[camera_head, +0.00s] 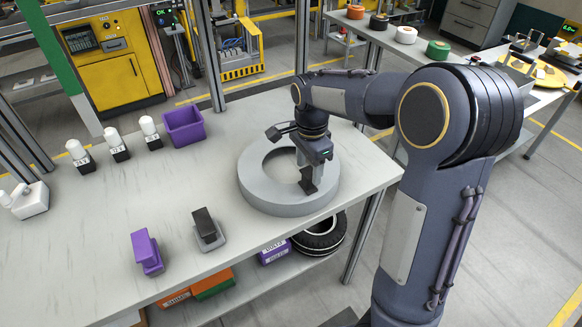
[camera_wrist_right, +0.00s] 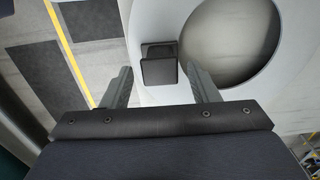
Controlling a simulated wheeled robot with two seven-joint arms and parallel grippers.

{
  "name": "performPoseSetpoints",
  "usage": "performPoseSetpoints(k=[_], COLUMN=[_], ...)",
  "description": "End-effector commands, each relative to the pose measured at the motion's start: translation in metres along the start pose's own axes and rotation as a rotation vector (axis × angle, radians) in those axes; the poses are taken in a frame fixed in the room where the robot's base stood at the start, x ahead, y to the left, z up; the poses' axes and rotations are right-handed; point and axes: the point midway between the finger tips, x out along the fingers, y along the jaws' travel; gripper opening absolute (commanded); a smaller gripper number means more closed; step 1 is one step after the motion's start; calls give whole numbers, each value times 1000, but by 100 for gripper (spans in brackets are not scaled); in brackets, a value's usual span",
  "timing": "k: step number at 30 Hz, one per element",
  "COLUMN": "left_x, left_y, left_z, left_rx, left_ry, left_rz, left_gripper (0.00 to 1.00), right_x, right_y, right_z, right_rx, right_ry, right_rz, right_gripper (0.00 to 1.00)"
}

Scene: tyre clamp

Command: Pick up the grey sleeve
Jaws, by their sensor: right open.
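A small dark grey blocky piece (camera_wrist_right: 159,71), which I take to be the grey sleeve, shows in the right wrist view against the pale rim of the ring. My right gripper (camera_wrist_right: 160,67) is open, with one finger on each side of this piece and visible gaps. I cannot tell how deep it sits between the fingers. In the head view my right gripper (camera_head: 307,180) points down over the large grey ring (camera_head: 262,193), and its fingers and the piece are hard to tell apart. Another grey block with a dark top (camera_head: 207,230) stands on the table. My left gripper is not in view.
A purple clamp-like piece (camera_head: 147,252) stands near the table's front edge. A purple bin (camera_head: 184,127) and several white-capped items (camera_head: 116,144) stand at the back left. A black tyre (camera_head: 320,236) lies on the shelf below. The table's middle is clear.

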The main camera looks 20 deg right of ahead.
Motion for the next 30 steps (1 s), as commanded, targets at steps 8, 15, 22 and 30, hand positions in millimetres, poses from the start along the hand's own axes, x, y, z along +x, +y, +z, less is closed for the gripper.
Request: performPoseSetpoints(k=[8, 15, 22, 30], left_x=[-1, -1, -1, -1], left_y=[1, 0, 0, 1], left_z=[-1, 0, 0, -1], left_rx=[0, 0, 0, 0], left_ry=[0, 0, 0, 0], left_rz=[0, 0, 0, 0], left_gripper=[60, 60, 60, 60], right_x=[24, 24, 23, 23], right_y=[0, 0, 0, 0], right_z=[0, 0, 0, 0], right_rx=[0, 0, 0, -1], right_ry=[0, 0, 0, 0], right_rz=[0, -1, -1, -2], right_gripper=[55, 45, 15, 0])
